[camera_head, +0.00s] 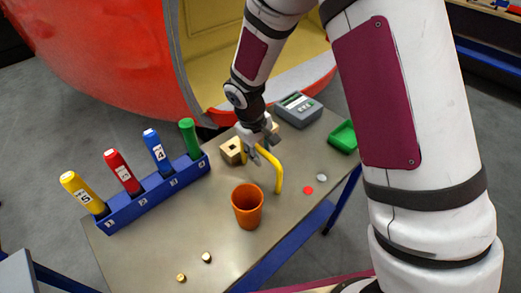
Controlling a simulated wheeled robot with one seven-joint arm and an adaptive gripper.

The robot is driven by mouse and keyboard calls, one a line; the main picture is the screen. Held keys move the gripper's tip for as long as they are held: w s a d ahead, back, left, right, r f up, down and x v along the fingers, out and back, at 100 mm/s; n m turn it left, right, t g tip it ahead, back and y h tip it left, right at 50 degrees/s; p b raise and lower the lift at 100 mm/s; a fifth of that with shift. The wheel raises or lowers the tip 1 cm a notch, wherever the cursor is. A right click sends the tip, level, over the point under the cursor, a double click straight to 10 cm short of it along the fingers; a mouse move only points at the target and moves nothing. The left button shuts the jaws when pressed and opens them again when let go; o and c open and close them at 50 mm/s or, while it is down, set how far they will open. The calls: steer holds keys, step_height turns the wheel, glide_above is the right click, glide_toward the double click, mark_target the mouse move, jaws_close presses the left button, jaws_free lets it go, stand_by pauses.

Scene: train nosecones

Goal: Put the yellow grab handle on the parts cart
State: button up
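The yellow grab handle (277,178) is a bent bar on the right half of the grey worktable (160,240), behind the orange cup. My gripper (259,152) is down at the handle's far end, its dark fingers overlapping it in the picture. The fingers partly hide that end. I cannot tell whether they are closed on the handle or only around it, nor whether the handle touches the table. No parts cart can be made out for certain; a grey surface with a blue frame (15,274) shows in part at the lower left corner.
A blue rack (155,192) holds yellow, red, blue and green tubes. The orange cup (248,205) stands near the handle. A wooden block (231,151), grey device (298,109) and green tray (343,137) are close to my gripper. The red nosecone (100,50) rises behind.

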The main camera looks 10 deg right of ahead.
step_height(320, 180, up, 12)
steer(key=s+a+b, duration=0.1)
steer(key=a, duration=0.1)
steer(key=s+d+r+m+t, duration=0.25)
steer(key=s+d+r, duration=0.55)
steer(key=r, duration=0.4)
steer(key=s+d+r+m+t+y, duration=0.1)
steer(key=s+d+r+m, duration=0.1)
steer(key=s, duration=0.4)
steer(key=s+d+r+m+t, duration=0.1)
steer(key=s+d+r+m, duration=0.1)
steer(key=s, duration=0.5)
steer(key=shift+s+d+r+y, duration=0.3)
steer(key=shift+d+r+y, duration=0.05)
steer(key=shift+r+y, duration=0.05)
